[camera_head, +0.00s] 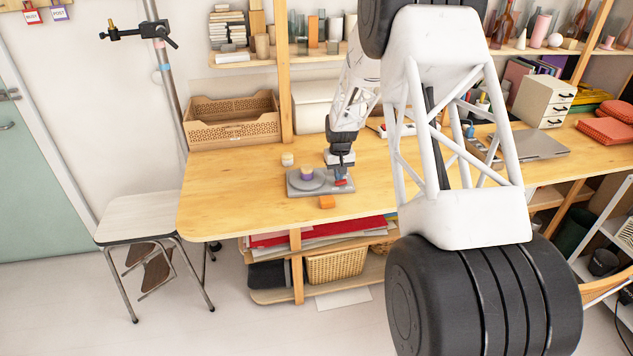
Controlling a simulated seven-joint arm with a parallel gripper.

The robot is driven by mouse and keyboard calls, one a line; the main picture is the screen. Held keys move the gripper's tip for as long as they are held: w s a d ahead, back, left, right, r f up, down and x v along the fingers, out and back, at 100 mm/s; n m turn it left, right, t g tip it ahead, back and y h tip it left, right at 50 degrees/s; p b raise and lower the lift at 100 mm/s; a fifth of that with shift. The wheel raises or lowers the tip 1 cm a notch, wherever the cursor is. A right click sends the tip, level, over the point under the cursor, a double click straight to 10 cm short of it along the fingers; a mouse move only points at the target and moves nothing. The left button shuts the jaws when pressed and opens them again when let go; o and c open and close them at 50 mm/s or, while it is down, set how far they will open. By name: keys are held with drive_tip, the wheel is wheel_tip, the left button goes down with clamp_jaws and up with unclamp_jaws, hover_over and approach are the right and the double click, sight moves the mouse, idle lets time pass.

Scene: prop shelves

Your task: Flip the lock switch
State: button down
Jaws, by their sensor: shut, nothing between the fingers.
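A small grey device (318,182) lies flat on the wooden table. It has a round disc with a purple-topped knob or cup (307,174) on its left part and a small red part (341,183) at its right end. I cannot tell for sure which part is the lock switch. My gripper (340,178) points down over the right end of the device, close to the red part. Its fingers are shut with nothing between them. Whether they touch the device is too small to tell.
An orange block (327,202) lies in front of the device. A small pale jar (287,159) stands behind it. A wooden crate (232,122) and a white box (314,108) stand at the table's back. The table's left part (225,195) is clear.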

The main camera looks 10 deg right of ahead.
drive_tip(key=shift+r, duration=2.75)
drive_tip(key=s+a+r+t, duration=0.1)
drive_tip(key=s+a+r, duration=0.2)
drive_tip(key=s+r, duration=0.95)
drive_tip(key=s+a+r, duration=0.4)
drive_tip(key=s+r, duration=0.5)
drive_tip(key=s, duration=0.6)
drive_tip(key=s+a+t, duration=0.1)
drive_tip(key=s+a, duration=0.2)
drive_tip(key=s, duration=2.5)
drive_tip(key=shift+r+t, duration=0.3)
drive_tip(key=shift+r, duration=0.15)
